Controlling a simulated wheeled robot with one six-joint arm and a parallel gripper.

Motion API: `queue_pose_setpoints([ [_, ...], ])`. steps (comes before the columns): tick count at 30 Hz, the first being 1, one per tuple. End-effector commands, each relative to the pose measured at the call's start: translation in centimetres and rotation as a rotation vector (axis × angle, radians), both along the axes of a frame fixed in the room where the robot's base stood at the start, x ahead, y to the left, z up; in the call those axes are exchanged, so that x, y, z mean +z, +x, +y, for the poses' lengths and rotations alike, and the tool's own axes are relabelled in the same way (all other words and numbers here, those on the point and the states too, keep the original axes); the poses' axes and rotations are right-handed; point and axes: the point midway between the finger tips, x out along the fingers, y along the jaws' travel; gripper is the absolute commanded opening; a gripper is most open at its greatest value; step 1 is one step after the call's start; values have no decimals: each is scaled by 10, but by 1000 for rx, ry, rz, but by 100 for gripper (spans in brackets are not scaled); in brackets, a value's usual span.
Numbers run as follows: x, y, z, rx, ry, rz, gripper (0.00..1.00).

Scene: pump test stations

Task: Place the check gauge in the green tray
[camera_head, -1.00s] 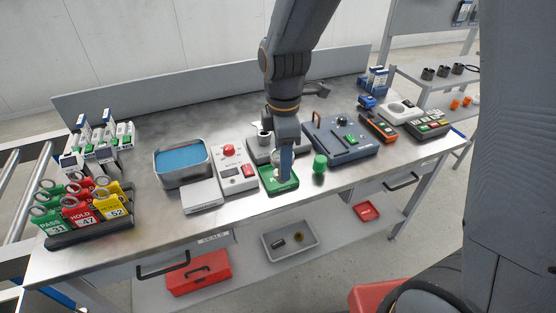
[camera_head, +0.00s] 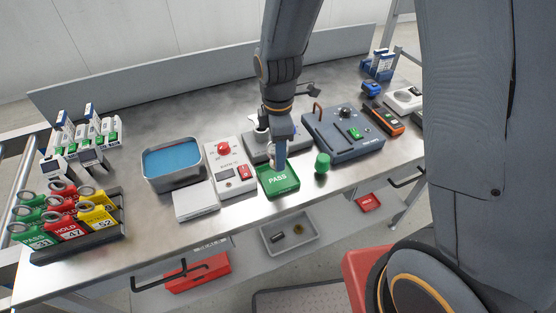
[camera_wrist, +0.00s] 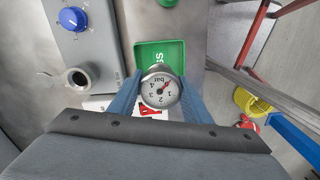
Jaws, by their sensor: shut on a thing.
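My gripper (camera_wrist: 160,100) is shut on the check gauge (camera_wrist: 160,88), a round silver dial with a white face, held between the two blue fingers in the wrist view. The green tray (camera_wrist: 180,48), marked PASS, lies just beyond the gauge there, and the gauge overlaps its near edge in the picture. In the head view my gripper (camera_head: 279,158) points down at the back edge of the green tray (camera_head: 291,187). The gauge is mostly hidden by the fingers there. Its height above the tray is hard to tell.
A white tester with a red knob (camera_head: 223,149) stands left of the tray. A green knob (camera_head: 322,163) stands close on its right. A grey-blue pump station (camera_head: 345,142) and a blue-lined bin (camera_head: 172,160) are on the bench. Tagged racks (camera_head: 75,245) fill the left end.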

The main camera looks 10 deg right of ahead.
Motion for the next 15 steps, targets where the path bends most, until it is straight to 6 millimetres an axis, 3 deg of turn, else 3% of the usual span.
queue_pose_setpoints([
  [8,-32,-2,1,3,-1,4,12],
  [15,-38,-1,1,3,0,0,12],
])
